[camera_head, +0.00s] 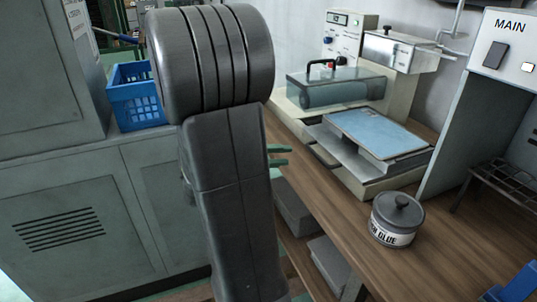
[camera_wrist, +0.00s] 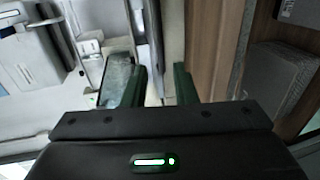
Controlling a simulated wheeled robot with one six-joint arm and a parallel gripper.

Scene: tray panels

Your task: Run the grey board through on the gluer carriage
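The gluer (camera_head: 345,92) stands at the back of the wooden bench, with a clear cover over its roller. Its carriage (camera_head: 350,157) sits in front, with a flat pale-blue panel (camera_head: 378,132) on top. I cannot tell whether that panel is part of the carriage. Grey slabs (camera_head: 293,208) lie on the shelf below the bench; a grey slab also shows at the right of the wrist view (camera_wrist: 276,78). Which one is the grey board is unclear. My gripper (camera_head: 279,155) is left of the carriage, partly hidden by my arm. Its green fingers (camera_wrist: 160,88) are apart, with nothing seen held.
A grey glue pot (camera_head: 396,219) stands on the bench in front of the carriage. A panel marked MAIN (camera_head: 503,48) and a wire rack (camera_head: 502,184) are at right. A blue basket (camera_head: 134,97) sits on the grey cabinet (camera_head: 80,225) at left. Bare wood lies left of the pot.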

